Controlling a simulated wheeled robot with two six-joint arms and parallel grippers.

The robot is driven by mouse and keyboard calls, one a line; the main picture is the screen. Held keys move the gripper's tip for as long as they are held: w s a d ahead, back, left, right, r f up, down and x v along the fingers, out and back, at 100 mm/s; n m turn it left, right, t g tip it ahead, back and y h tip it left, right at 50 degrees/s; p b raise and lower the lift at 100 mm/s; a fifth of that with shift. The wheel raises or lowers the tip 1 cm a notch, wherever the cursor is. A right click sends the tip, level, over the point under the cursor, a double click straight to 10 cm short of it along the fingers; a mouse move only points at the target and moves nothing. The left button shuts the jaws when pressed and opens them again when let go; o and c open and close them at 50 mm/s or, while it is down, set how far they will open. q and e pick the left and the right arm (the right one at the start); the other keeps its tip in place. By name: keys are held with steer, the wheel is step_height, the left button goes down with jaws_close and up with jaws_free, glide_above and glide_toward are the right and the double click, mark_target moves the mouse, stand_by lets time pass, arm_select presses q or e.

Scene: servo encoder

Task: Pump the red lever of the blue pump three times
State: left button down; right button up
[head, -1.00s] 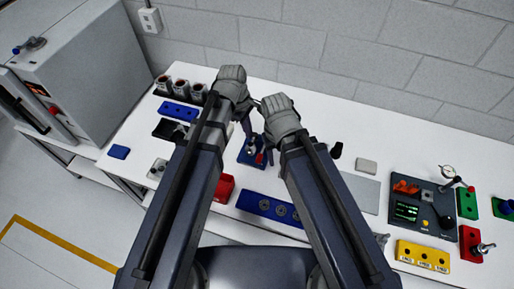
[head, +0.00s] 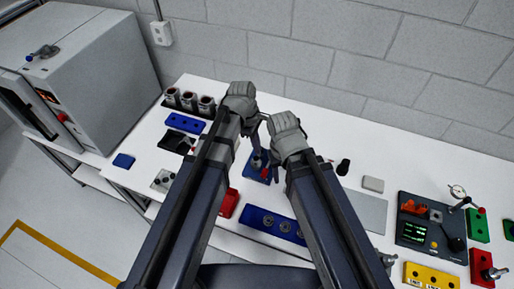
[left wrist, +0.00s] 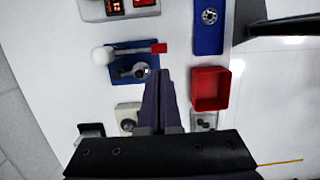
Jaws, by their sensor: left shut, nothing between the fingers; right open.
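The blue pump (head: 252,171) sits on the white table, partly hidden behind my grippers in the head view. In the left wrist view, its blue base (left wrist: 118,78) carries a grey bar with a red end, the red lever (left wrist: 160,48), and a white ball (left wrist: 101,55) lies at the bar's other end. My left gripper (head: 256,142) is shut and empty above the pump. In the left wrist view its fingertips (left wrist: 159,74) appear just below the red end; contact cannot be told. My right gripper (head: 272,168) is open close beside the pump's right side, its fingers mostly hidden.
A red bin (head: 229,203) and a blue block with round sockets (head: 272,224) stand nearer me. A blue rack (head: 185,123) and several cups (head: 188,100) are at the back left. A grey panel (head: 362,211) and dark instrument unit (head: 412,231) lie to the right.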

mark_target(264, 172)
arm_select(q)
steer(key=f+b, duration=0.3)
steer(key=f, duration=0.1)
steer(key=d+f+b, duration=0.1)
steer(key=f+b, duration=0.3)
steer(key=d+f+b, duration=0.1)
steer(key=f+b, duration=0.2)
steer(key=b, duration=0.1)
steer(key=shift+s+d+f, duration=0.1)
steer(key=shift+s+f, duration=0.25)
steer(key=shift+f, duration=0.05)
arm_select(e)
step_height(264, 172, down, 12)
steer(key=shift+r, duration=0.15)
